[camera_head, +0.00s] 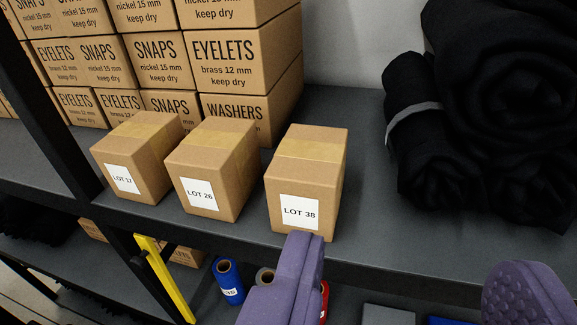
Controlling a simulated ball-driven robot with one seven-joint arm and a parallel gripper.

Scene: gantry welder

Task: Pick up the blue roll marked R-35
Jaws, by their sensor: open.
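A blue roll (229,277) stands on the lower level, under the front edge of the dark shelf, at the bottom of the view. Its white label is small and partly turned away; it seems to end in 35, and the full mark is not readable. My gripper (405,258) is open, with one purple finger at bottom centre and the other at bottom right. No object shows between the fingers. The left finger appears to the right of the blue roll in the picture and covers part of the lower level.
A yellow bar (165,278) stands left of the blue roll. Boxes LOT 17 (137,157), LOT 26 (211,168) and LOT 38 (306,183) line the shelf (365,225). Black rolls (500,90) lie right.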

